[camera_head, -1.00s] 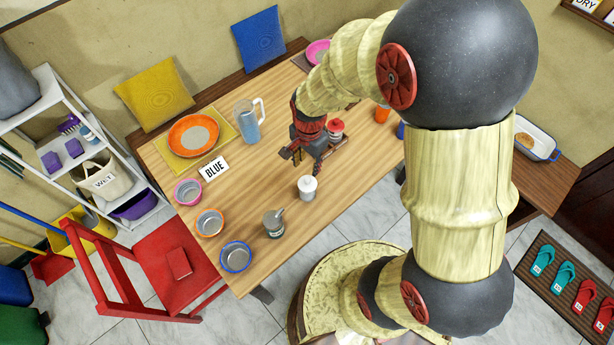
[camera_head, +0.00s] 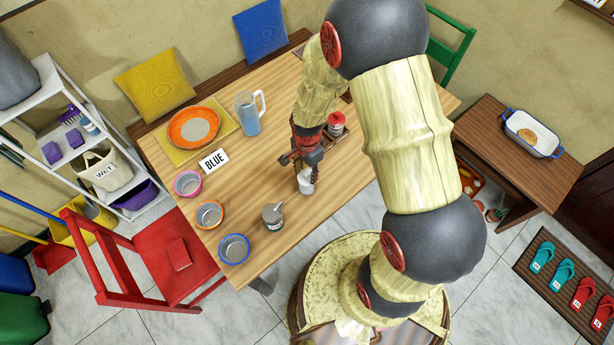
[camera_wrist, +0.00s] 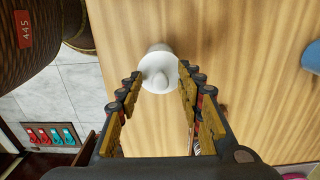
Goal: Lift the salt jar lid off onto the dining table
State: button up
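The salt jar (camera_head: 307,187) is a small white jar standing on the wooden dining table (camera_head: 333,222) near its front edge. Its white lid (camera_wrist: 159,72) with a round knob is on top, seen from above in the wrist view. My gripper (camera_head: 304,173) points down over the jar in the head view and partly hides the lid. In the wrist view my gripper (camera_wrist: 158,90) is open. Its two fingers stand left and right of the lid, with gaps on both sides. I cannot tell the remaining height exactly.
A grey jar with a spoon (camera_head: 272,215) stands left of the salt jar. Several bowls, including an orange-rimmed one (camera_head: 209,215), line the left end. A red-topped grinder (camera_head: 336,122) stands behind my gripper. Bare wood lies around the salt jar.

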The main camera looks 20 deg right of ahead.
jog(key=c, duration=0.4)
jog(key=c, duration=0.6)
jog(key=shift+o, duration=0.2)
jog(key=shift+r, duration=0.1)
